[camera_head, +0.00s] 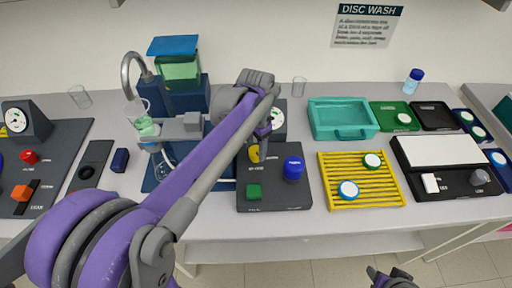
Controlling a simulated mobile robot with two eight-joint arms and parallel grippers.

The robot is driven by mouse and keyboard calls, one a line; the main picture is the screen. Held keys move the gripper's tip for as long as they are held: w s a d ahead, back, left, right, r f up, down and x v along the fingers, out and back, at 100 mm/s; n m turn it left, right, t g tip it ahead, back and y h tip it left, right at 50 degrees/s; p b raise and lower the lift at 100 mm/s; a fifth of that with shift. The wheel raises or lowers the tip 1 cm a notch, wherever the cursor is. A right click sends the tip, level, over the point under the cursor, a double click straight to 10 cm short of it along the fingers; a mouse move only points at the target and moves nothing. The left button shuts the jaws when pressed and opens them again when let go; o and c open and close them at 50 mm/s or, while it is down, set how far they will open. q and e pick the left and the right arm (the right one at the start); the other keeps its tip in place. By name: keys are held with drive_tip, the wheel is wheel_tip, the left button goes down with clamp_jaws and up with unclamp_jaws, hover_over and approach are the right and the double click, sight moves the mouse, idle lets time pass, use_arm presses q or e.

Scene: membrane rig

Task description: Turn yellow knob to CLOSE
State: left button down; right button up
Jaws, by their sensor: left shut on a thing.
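The yellow knob (254,154) is on the dark panel (285,200) in the middle of the table, partly hidden by my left arm and gripper. My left gripper (262,135) reaches down from above at the knob and is shut on it; its fingertips are mostly hidden. The knob's marker and the CLOSE label are too small or covered to read. My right gripper (390,278) shows only in part at the bottom edge, away from the panel, its jaws unclear.
Glassware with a tap stands left. A yellow rack (385,198) and a teal tray (343,133) stand right. Another panel (55,150) is far left.

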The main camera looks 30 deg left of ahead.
sight(256, 150)
use_arm(q)
drive_tip(key=shift+m, duration=1.1)
drive_tip(key=shift+c, duration=1.3)
unclamp_jaws()
wheel_tip(256, 150, up, 11)
drive_tip(key=shift+p, duration=0.35)
drive_tip(key=shift+f, duration=0.15)
